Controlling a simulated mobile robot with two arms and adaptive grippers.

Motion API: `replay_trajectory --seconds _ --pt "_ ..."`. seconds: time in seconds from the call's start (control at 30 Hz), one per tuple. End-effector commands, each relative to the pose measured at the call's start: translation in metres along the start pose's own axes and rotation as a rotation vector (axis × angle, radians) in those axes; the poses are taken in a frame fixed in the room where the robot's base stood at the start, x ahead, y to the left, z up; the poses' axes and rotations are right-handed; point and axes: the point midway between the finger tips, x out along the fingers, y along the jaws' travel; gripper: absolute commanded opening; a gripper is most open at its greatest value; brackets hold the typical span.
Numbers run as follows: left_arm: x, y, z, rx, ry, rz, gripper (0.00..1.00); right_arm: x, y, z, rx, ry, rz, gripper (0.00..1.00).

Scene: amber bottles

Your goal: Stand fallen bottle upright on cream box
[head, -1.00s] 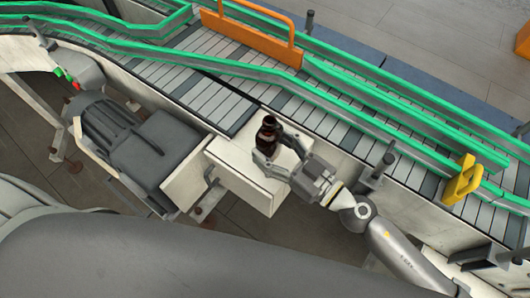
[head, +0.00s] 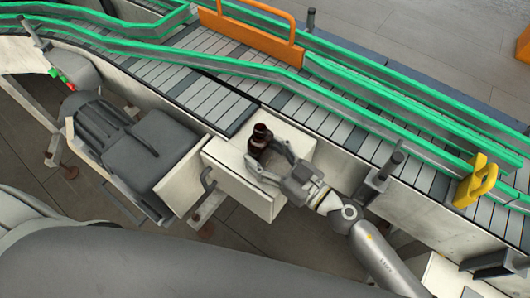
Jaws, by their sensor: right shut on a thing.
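A dark amber bottle (head: 258,141) stands about upright over the top of the cream box (head: 218,151), beside the conveyor. Whether its base touches the box top cannot be told from this view. My right gripper (head: 262,158) comes in from the lower right and is shut on the bottle, with fingers on either side of it. The bottle's lower part is partly hidden by the fingers. My left gripper is not in view.
The conveyor with green rails (head: 330,95) runs behind the box. An orange gate (head: 250,38) and a yellow bracket (head: 476,181) stand along it. A dark grey motor unit (head: 150,150) sits left of the box. Some of the box top around the bottle is bare.

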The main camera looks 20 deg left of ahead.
Motion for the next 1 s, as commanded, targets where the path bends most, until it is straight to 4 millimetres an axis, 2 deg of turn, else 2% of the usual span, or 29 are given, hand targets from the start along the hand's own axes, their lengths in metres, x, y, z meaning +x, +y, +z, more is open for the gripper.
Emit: replay_trajectory --seconds 0.03,0.07,0.2,0.63,0.77,1.0 --pt "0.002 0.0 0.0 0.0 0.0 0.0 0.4 0.0 0.0 0.003 0.001 0.0 0.0 0.33" --pt "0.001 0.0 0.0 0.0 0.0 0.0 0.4 0.0 0.0 0.002 0.001 0.0 0.0 0.63" --pt "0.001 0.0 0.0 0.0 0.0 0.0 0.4 0.0 0.0 0.002 0.001 -0.001 0.0 0.81" --pt "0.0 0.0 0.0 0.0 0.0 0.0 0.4 -0.002 0.0 -0.001 0.0 -0.002 0.0 0.81" --pt "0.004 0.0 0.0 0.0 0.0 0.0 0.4 -0.02 0.0 0.002 0.0 -0.005 0.001 0.81" --pt "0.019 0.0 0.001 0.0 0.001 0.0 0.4 -0.069 0.0 0.004 0.001 -0.006 0.001 0.81"
